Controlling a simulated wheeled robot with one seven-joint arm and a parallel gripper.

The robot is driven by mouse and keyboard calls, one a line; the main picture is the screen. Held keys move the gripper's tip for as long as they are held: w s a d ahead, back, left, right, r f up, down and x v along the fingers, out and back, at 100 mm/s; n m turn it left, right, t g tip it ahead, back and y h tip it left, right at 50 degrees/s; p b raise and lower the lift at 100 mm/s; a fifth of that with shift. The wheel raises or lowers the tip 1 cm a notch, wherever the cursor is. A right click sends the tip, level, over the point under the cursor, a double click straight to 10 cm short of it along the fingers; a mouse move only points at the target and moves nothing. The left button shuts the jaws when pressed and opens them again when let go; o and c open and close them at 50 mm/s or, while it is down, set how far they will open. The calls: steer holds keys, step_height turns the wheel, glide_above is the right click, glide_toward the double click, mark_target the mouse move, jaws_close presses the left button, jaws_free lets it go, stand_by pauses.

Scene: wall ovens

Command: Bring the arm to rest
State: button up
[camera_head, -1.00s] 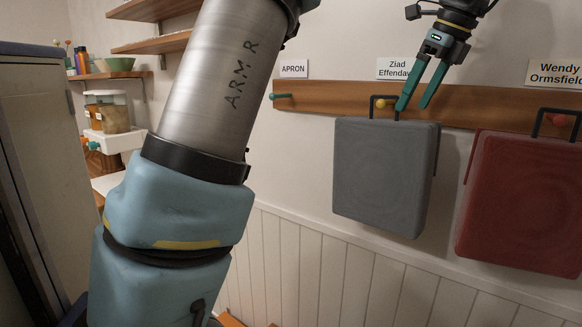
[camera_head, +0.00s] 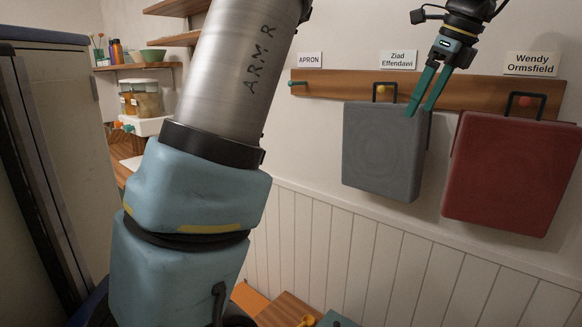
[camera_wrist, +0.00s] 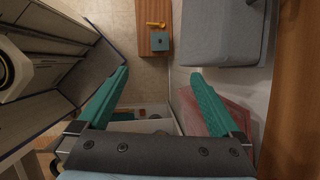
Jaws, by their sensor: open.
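My gripper (camera_head: 423,93) hangs at the upper right in the head view, with its two teal fingers pointing down and apart. It is open, and nothing shows between the fingers in the wrist view (camera_wrist: 158,90). In the head view the fingertips overlap the top right edge of a grey bag (camera_head: 382,150). That bag hangs by its handle from a yellow peg under the "Ziad Effendawi" label. I cannot tell whether the fingers touch it. My arm crosses the left half of the head view, bent, and hides part of the wall and shelves.
A red bag (camera_head: 510,172) hangs to the right under the "Wendy Ormsfield" label (camera_head: 531,64). The wooden peg rail (camera_head: 340,84) also has an empty teal peg under "APRON". A tall grey cabinet (camera_head: 75,150) stands at the left. Shelves with jars (camera_head: 145,101) are behind my arm.

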steer(key=w+a+f+n+g+h+b, duration=0.1)
steer(key=w+a+f+n+g, duration=0.15)
steer(key=a+f+n, duration=1.05)
steer(key=s+a+f+n+b, duration=0.1)
steer(key=s+a+f+n, duration=0.4)
steer(key=a+f, duration=0.3)
steer(key=s+a+f+n+h, duration=0.1)
steer(key=s+a+f+n, duration=0.4)
steer(key=a+f+n, duration=0.3)
steer(key=a, duration=0.4)
steer(key=shift+f+t+h+b, duration=0.3)
steer(key=shift+t+b, duration=0.05)
steer(key=shift+c, duration=0.2)
